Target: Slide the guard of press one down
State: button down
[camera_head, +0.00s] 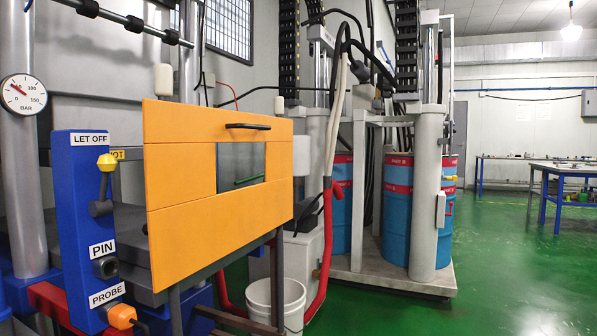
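The guard of the press is a flat orange panel (225,208) standing at the left in the head view. It has a clear window (228,166) and a dark bar handle (248,126) near its top edge. A grey frame stands below the guard's lower edge. The press bed (125,225) shows only in part, behind the guard's left edge. I cannot tell from this view whether this is press one. My gripper is not in view.
A blue post (85,200) with LET OFF, PIN and PROBE labels stands left of the guard. A white bucket (274,303) sits on the floor below it. Blue drums (398,222) and a red hose (325,245) stand behind. Green floor (500,285) is clear at right.

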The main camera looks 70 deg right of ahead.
aim_at(192, 226)
jog(key=z, duration=1.9)
